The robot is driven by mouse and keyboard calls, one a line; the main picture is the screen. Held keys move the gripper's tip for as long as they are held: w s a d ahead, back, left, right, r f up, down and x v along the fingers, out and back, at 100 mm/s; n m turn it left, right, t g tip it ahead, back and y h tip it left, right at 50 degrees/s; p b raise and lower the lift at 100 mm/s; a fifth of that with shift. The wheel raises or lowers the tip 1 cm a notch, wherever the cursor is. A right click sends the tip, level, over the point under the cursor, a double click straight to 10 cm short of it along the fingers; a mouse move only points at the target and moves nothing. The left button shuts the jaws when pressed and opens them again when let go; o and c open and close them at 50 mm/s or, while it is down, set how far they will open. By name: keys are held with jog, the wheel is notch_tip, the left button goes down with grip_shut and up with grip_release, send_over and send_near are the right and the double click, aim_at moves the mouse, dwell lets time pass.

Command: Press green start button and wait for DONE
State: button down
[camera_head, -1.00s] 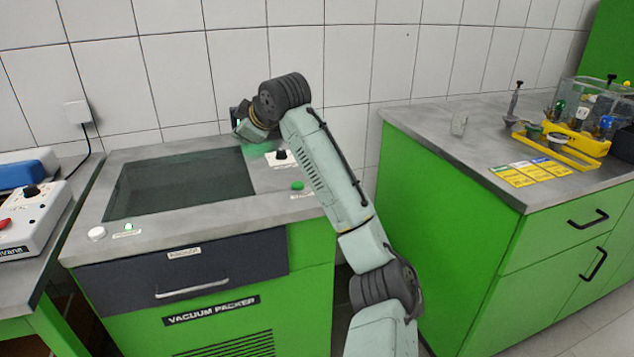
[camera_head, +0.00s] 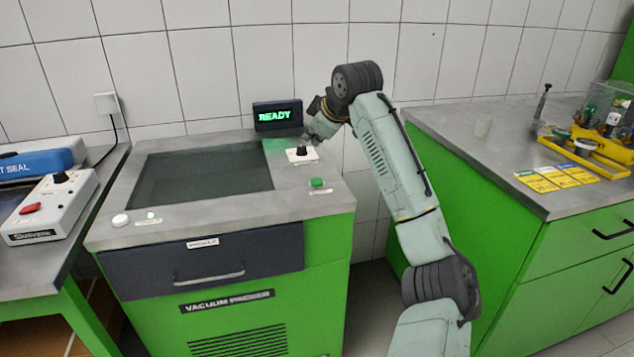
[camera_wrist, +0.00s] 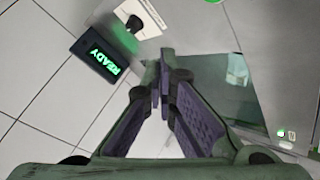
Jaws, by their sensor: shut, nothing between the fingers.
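The green start button (camera_head: 317,183) sits at the right front of the vacuum packer's top (camera_head: 225,211). In the wrist view a green edge of it (camera_wrist: 213,1) shows at the top border. The display (camera_head: 277,115) behind the packer reads READY in green; it also shows in the wrist view (camera_wrist: 97,62). My gripper (camera_wrist: 160,88) is shut and empty, with its fingertips together. It is above the packer's back right area, apart from the button; its tips are not clear in the head view.
A black knob (camera_head: 301,150) on a white plate stands between display and button. The dark lid window (camera_head: 205,178) fills the packer's middle. A counter (camera_head: 470,135) stands at right.

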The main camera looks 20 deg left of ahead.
jog(key=b, duration=0.6)
send_over(314, 181)
notch_tip(314, 181, down, 8)
jog(key=shift+r, duration=0.15)
jog(key=shift+f, duration=0.35)
dwell(0.6)
jog(key=shift+f, duration=0.4)
jog(key=shift+f, duration=0.55)
dwell(0.6)
jog(key=shift+r, duration=0.15)
jog(key=shift+r+p, duration=0.8)
jog(key=shift+p, duration=0.2)
